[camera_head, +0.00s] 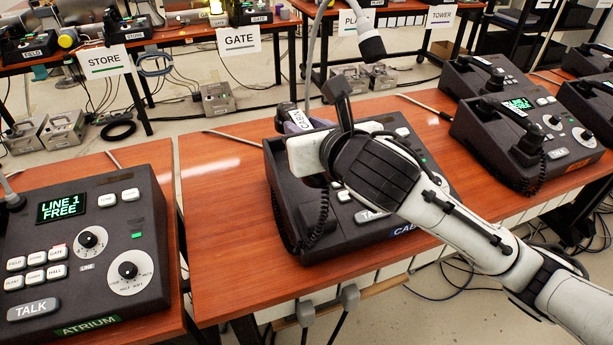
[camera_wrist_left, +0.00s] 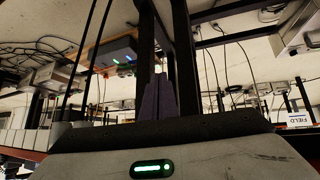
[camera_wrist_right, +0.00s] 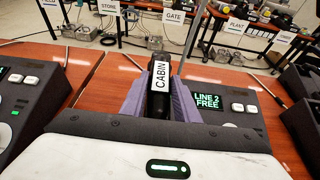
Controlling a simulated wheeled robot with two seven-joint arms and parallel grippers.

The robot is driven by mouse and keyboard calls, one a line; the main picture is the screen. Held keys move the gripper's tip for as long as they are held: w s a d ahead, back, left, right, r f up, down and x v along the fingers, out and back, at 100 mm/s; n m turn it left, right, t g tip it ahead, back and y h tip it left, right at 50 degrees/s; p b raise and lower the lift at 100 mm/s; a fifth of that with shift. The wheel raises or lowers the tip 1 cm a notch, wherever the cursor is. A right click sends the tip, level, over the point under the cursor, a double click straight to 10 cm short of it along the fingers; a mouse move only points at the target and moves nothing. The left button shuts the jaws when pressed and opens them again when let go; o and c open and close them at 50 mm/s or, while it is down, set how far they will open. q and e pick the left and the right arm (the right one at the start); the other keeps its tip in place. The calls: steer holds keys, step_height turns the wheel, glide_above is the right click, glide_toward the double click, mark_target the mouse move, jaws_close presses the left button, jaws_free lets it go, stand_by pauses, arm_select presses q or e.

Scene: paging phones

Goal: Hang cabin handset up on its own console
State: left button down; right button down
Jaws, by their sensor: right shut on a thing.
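The dark cabin handset (camera_wrist_right: 158,92) with its white CABIN label is between the purple fingers of my right gripper (camera_wrist_right: 160,84), which is shut on it. In the head view my right gripper (camera_head: 294,122) is over the far left part of the cabin console (camera_head: 322,234), and the handset is mostly hidden. I cannot tell whether the handset touches its cradle. The coiled cord (camera_head: 322,212) loops down the console's left side. The console's screen (camera_wrist_right: 220,102) reads LINE 2 FREE in the right wrist view. My left gripper (camera_wrist_left: 160,80) appears shut and empty, outside the head view.
The atrium console (camera_head: 90,262) stands on a separate table at left. More consoles with handsets (camera_head: 520,135) stand at right. A gooseneck microphone (camera_head: 372,45) rises behind the cabin console. Bare tabletop (camera_head: 215,240) lies left of the cabin console.

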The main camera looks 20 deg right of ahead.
step_height(320, 180, down, 8)
steer(key=shift+r+b, duration=0.1)
steer(key=shift+b, duration=0.85)
steer(key=shift+d, duration=0.1)
steer(key=c, duration=1.4)
jaws_free()
steer(key=shift+f, duration=0.2)
arm_select(q)
steer(key=shift+w+d+f, duration=0.25)
steer(key=shift+w+f, duration=0.1)
steer(key=shift+w, duration=0.15)
arm_select(e)
steer(key=shift+o, duration=0.2)
arm_select(q)
steer(key=shift+s+f, duration=0.1)
steer(key=shift+f, duration=0.05)
arm_select(e)
steer(key=shift+r, duration=0.1)
